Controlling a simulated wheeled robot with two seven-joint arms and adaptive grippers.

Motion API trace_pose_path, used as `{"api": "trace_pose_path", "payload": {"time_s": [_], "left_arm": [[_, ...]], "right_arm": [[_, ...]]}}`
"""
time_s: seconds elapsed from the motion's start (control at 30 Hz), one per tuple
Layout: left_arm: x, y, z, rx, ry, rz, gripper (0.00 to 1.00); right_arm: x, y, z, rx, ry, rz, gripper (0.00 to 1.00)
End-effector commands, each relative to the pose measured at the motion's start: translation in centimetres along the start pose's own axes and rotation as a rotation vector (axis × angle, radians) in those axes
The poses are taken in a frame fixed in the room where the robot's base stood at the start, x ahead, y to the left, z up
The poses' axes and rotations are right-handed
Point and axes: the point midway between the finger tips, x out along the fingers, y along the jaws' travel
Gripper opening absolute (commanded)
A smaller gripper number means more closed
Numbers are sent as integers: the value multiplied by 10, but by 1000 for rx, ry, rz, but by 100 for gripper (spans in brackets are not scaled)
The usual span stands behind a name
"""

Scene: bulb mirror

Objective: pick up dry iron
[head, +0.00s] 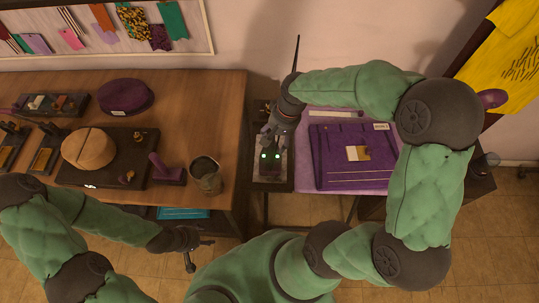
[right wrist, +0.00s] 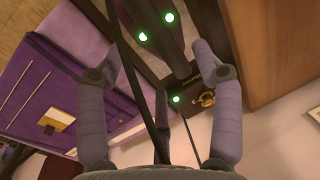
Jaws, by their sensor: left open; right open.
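A dark object that looks like the dry iron (head: 269,168) sits on a narrow stand between the wooden table and the purple pressing board; two green lights show on it. In the right wrist view the dark iron (right wrist: 160,38) lies partly between and beyond my fingers. My right gripper (head: 272,133) is open over the stand, at the far side of the iron. Its two fingers (right wrist: 155,62) are spread apart with nothing held. A thin dark cord crosses the right wrist view. My left gripper (head: 190,246) is open and empty, low in front of the wooden table.
The wooden table (head: 215,110) holds a purple hat (head: 125,97), a wooden hat block (head: 88,147), a purple tool (head: 166,170) and a dark cup (head: 206,174). A purple board (head: 335,150) lies right of the stand. A wall stands close behind.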

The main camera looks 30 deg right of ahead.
Motion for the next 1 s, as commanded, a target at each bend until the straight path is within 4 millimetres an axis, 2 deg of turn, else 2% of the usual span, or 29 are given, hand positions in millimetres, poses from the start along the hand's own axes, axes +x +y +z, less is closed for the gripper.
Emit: {"api": "trace_pose_path", "payload": {"time_s": [0.1,0.37,0.63,0.9,0.93,1.0], "left_arm": [[3,-1,0,0,0,0,61],[6,-2,-1,0,1,0,61],[16,-6,-1,0,1,0,61],[16,-6,-1,0,1,0,61],[16,-6,-1,0,1,0,61],[16,-6,-1,0,1,0,61]], "right_arm": [[13,0,0,0,-1,0,67],[27,1,0,-1,0,0,67],[64,3,-1,-2,-1,0,67],[68,3,-1,-1,1,-1,67],[68,3,-1,-1,1,-1,64],[68,3,-1,-1,1,-1,44]]}}
